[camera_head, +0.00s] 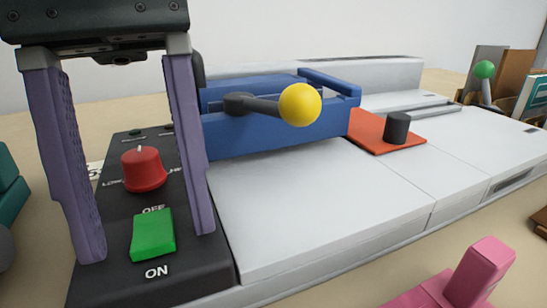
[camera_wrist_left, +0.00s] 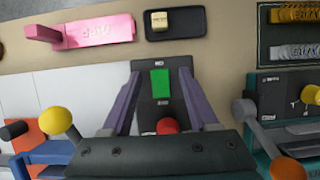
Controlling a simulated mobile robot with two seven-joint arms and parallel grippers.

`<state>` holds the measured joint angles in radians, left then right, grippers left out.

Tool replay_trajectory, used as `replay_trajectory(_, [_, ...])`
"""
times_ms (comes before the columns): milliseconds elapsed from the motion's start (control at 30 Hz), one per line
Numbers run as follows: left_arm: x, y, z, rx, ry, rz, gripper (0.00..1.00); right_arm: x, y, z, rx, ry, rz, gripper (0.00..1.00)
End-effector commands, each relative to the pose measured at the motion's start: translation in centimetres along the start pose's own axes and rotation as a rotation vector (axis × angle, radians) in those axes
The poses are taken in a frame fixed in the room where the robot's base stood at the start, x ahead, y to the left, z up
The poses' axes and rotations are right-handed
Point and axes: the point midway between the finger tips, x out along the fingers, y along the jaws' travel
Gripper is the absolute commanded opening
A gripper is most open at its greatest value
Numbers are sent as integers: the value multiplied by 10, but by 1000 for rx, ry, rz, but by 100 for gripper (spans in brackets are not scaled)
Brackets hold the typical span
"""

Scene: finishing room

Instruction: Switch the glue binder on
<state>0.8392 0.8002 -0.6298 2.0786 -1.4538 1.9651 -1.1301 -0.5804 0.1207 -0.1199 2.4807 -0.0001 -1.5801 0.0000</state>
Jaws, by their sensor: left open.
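The glue binder is a long white machine (camera_head: 310,205) with a black control panel (camera_head: 95,285) at its left end. A green rocker switch (camera_head: 153,234) sits on the panel between the OFF and ON labels, with ON on the near side. I cannot tell which way it is tipped. My left gripper (camera_head: 148,248) is open and empty, its two purple fingers pointing down on either side of the switch. In the left wrist view, the green switch (camera_wrist_left: 160,83) shows between the open fingertips. My right gripper is not in view.
A red knob (camera_head: 143,169) stands behind the switch on the panel. A blue clamp with a yellow-ball lever (camera_head: 300,104) is right of my gripper. A pink stapler-like tool (camera_head: 478,272) lies at the front right. Teal equipment (camera_wrist_left: 255,110) stands close by in the wrist view.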

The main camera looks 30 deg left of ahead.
Motion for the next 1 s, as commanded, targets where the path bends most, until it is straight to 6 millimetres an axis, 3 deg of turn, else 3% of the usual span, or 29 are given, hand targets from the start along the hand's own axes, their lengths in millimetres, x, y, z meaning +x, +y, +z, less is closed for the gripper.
replay_trajectory(167, [0,0,0,1,0,0,60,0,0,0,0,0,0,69])
replay_trajectory(700, [0,0,0,1,0,0,0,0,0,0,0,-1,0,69])
replay_trajectory(1000, [0,0,0,1,4,0,0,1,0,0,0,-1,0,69])
